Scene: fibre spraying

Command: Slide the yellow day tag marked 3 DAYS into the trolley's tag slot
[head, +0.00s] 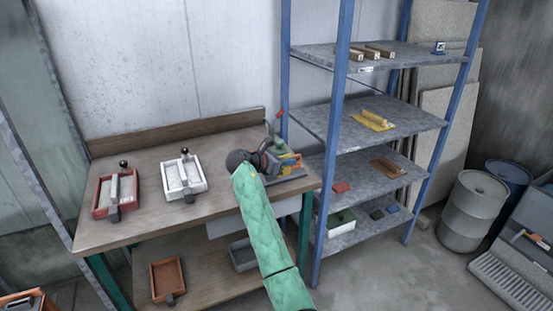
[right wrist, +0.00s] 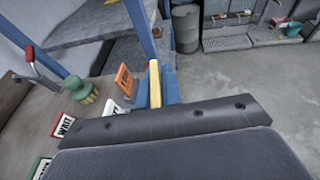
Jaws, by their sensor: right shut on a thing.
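My right arm reaches over the wooden bench, and its gripper (head: 264,158) is low at the bench's right end, among a cluster of small coloured items. A yellow tag (right wrist: 154,80) shows nearly edge-on in the right wrist view, just past the dark gripper body. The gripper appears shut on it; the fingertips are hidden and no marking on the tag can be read. A blue piece (right wrist: 170,90) is right beside the tag. An orange tag (right wrist: 124,80) stands to its left. No trolley tag slot can be made out. My left gripper is not in view.
On the bench (head: 140,225) stand a red tray (head: 101,205) and a white tray (head: 196,180). A blue-posted shelf (head: 375,120) rises right of the bench; drums (head: 470,210) stand beyond.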

